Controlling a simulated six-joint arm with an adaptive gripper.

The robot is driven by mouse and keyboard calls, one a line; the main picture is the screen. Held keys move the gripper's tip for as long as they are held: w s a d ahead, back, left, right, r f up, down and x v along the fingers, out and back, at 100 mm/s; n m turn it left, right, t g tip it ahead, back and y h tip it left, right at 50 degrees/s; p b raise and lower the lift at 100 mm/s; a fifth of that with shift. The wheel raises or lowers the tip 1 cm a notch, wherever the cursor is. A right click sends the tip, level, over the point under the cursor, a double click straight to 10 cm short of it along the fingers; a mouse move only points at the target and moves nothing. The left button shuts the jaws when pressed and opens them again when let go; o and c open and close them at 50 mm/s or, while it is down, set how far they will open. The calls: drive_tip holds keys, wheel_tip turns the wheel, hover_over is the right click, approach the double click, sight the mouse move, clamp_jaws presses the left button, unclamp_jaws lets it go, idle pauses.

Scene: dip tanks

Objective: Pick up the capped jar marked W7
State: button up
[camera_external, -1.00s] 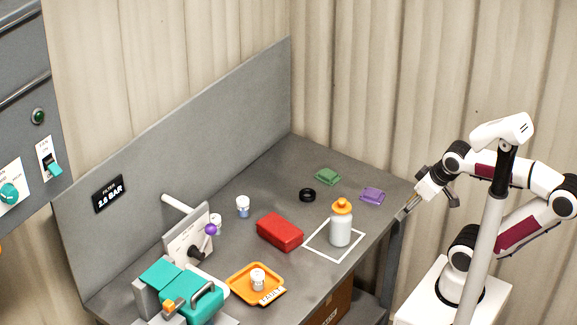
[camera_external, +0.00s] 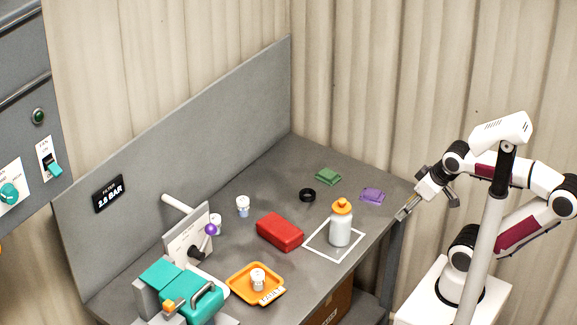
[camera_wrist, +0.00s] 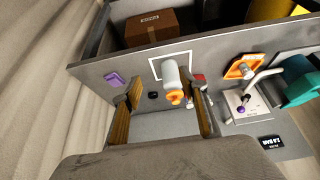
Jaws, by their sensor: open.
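Three small white capped jars show in the external view. One jar (camera_external: 243,206) stands on the grey table near the back panel. A third jar (camera_external: 258,279) stands in the orange tray (camera_external: 234,285). Their markings are too small to read, so I cannot tell which is W7. My gripper (camera_external: 428,203) is open and empty at the table's right edge, well away from the jars. In the wrist view my gripper (camera_wrist: 168,110) shows its two fingers spread apart.
A white bottle with an orange cap (camera_external: 340,225) stands in a white outlined square. A teal machine (camera_external: 190,295) stands at the front left.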

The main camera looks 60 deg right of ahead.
drive_tip(key=shift+o, duration=0.6)
drive_tip(key=w+a+f+n+t+y, duration=0.15)
drive_tip(key=w+a, duration=0.25)
drive_tip(key=w, duration=1)
drive_tip(key=w+a+t, duration=0.2)
drive_tip(key=w+a, duration=0.3)
drive_tip(key=w, duration=0.8)
drive_tip(key=w+a+f+t, duration=0.1)
drive_tip(key=w+a+f, duration=0.2)
drive_tip(key=w+f, duration=0.1)
drive_tip(key=w+a+f+t+y, duration=0.1)
drive_tip(key=w+a+f, duration=0.3)
drive_tip(key=w, duration=0.3)
drive_tip(key=w+a+f+t, duration=0.2)
drive_tip(key=w+a+f, duration=0.1)
drive_tip(key=w, duration=0.3)
drive_tip(key=shift+a+f+n, duration=0.2)
drive_tip(key=shift+f+n, duration=0.15)
drive_tip(key=shift+f, duration=0.4)
drive_tip(key=shift+w+a+f, duration=0.2)
drive_tip(key=shift+a+f, duration=0.05)
drive_tip(key=shift+f, duration=0.15)
